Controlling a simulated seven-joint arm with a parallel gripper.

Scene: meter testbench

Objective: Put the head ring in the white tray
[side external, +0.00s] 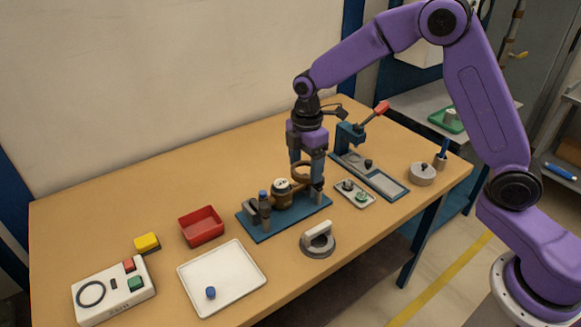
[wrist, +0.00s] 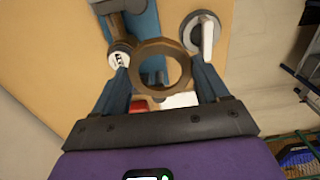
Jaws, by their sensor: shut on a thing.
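My gripper (side external: 306,174) is shut on the bronze-brown head ring (side external: 303,180), holding it in the air over the right part of the blue test bench base. In the wrist view the head ring (wrist: 160,46) sits between the two fingertips, with its round opening visible. The white tray (side external: 240,270) lies flat on the table at the front, left of my gripper and well apart from it. A small blue cap-like piece (side external: 210,293) stands in it. In the wrist view the tray is mostly hidden behind my gripper.
On the blue base (side external: 262,234) stands a brown meter with a white dial (side external: 282,187), just left of my gripper. A red bin (side external: 201,226) is behind the white tray. A grey disc with a white handle (side external: 318,238) lies between base and table edge. A button box (side external: 113,290) stands left.

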